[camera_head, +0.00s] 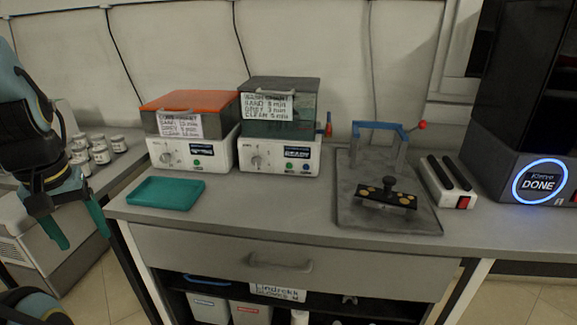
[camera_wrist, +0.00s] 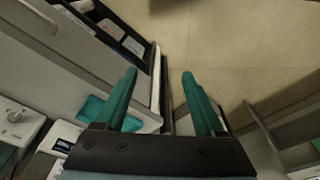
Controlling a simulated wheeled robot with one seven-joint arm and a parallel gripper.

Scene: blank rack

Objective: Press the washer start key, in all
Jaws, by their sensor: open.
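Two white box machines stand side by side on the counter. The left one (camera_head: 180,153) has an orange lid, a knob, a small display and a green key (camera_head: 196,163). The right one (camera_head: 285,157) has a dark grey lid, a knob, a display, a green key (camera_head: 289,166) and a blue key beside it. My gripper (camera_head: 82,240) is open and empty, pointing down left of the counter's edge, well apart from both machines. Its teal fingers (camera_wrist: 159,78) also show in the wrist view, above the floor.
A teal tray (camera_head: 165,193) lies in front of the left machine. A blue-handled stand on a grey plate (camera_head: 350,214), a power strip (camera_head: 447,184) and a black machine reading DONE (camera_head: 540,184) stand right. Small jars (camera_head: 101,154) stand left. A gap separates the counters.

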